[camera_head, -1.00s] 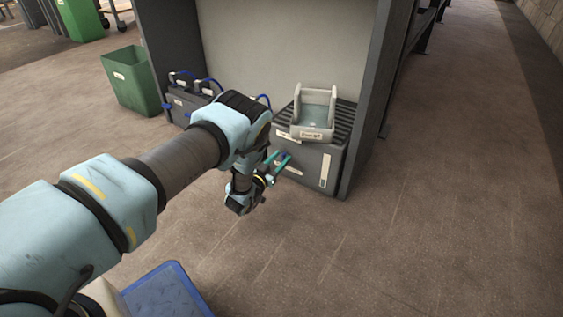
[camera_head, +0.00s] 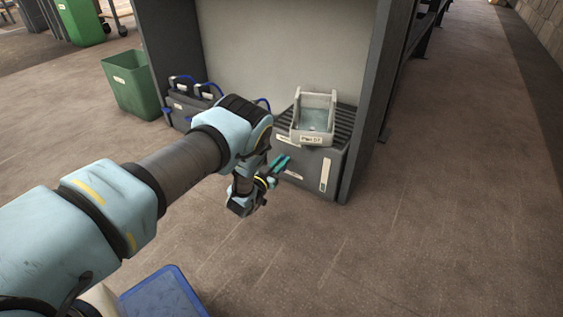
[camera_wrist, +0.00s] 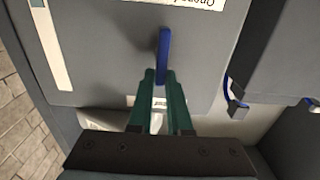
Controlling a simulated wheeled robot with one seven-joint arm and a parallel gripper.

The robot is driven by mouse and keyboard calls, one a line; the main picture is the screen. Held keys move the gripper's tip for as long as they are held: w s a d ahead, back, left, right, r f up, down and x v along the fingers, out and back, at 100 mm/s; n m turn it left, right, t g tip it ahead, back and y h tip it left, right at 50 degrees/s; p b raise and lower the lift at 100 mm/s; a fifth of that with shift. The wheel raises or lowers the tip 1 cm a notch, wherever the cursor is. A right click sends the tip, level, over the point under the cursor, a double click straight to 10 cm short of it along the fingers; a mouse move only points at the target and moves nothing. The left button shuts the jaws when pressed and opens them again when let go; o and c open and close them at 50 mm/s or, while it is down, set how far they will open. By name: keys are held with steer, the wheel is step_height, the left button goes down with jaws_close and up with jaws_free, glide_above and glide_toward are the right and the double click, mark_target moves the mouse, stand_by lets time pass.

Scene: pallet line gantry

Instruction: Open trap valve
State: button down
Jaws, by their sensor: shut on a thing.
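A grey box (camera_head: 312,168) with a ribbed top stands at the lower right of the bay in the head view. A blue lever (camera_wrist: 164,48) stands out from its front face, below a white label in the wrist view. My gripper (camera_wrist: 159,77) is shut on the end of this lever with its green fingertips. In the head view my gripper (camera_head: 281,163) is at the box's front face, and the lever is hidden there by the fingers.
A pale open tray (camera_head: 313,117) with a label stands on the box. Dark cases with blue handles (camera_head: 188,100) are to the left in the bay, and a green bin (camera_head: 130,84) stands outside it. Upright panels (camera_head: 371,100) flank the bay.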

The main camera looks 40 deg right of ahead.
steer(key=shift+s+m, duration=0.1)
steer(key=shift+m, duration=0.2)
steer(key=m, duration=0.1)
steer(key=m+p, duration=0.1)
steer(key=m, duration=0.1)
steer(key=shift+s+m, duration=0.3)
steer(key=shift+s, duration=0.05)
steer(key=m, duration=0.3)
steer(key=s+m, duration=0.1)
steer(key=shift+d+f+m+p, duration=0.15)
steer(key=shift+f+m+p, duration=0.15)
steer(key=shift+f+p, duration=0.1)
steer(key=m, duration=0.2)
steer(key=f+m, duration=0.1)
steer(key=m, duration=0.1)
steer(key=shift+s+m, duration=0.2)
steer(key=shift+m, duration=0.1)
steer(key=shift+s+f+m+b, duration=0.1)
steer(key=shift+f+m+b, duration=0.15)
steer(key=shift+m, duration=0.85)
steer(key=shift+f+m+b, duration=0.1)
steer(key=shift+f+m, duration=0.1)
steer(key=shift+m, duration=0.9)
steer(key=c, duration=0.9)
jaws_free()
steer(key=shift+d, duration=0.1)
steer(key=shift+o, duration=0.2)
